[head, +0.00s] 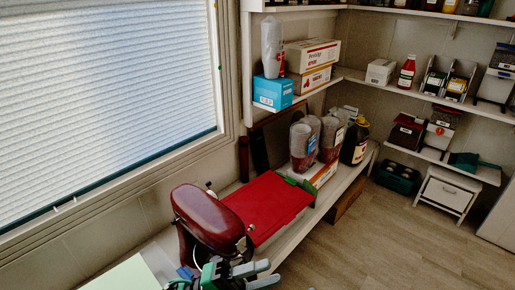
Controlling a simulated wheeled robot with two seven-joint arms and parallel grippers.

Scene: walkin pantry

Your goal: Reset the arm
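My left gripper (270,273) is at the bottom edge of the head view, with green parts and two grey fingers pointing right. The fingers are apart and I see nothing between them. The gripper is just in front of a dark red stand mixer (207,217), which stands on the low counter; I cannot tell whether they touch. Most of my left arm is outside the picture. My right gripper and arm do not show.
A red board (268,206) lies behind the mixer on the counter. Clear jars (302,146) and a dark bottle (355,141) stand farther back. Shelves (345,73) with boxes line the walls. A window (105,95) is at left. The wooden floor (400,235) at right is clear.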

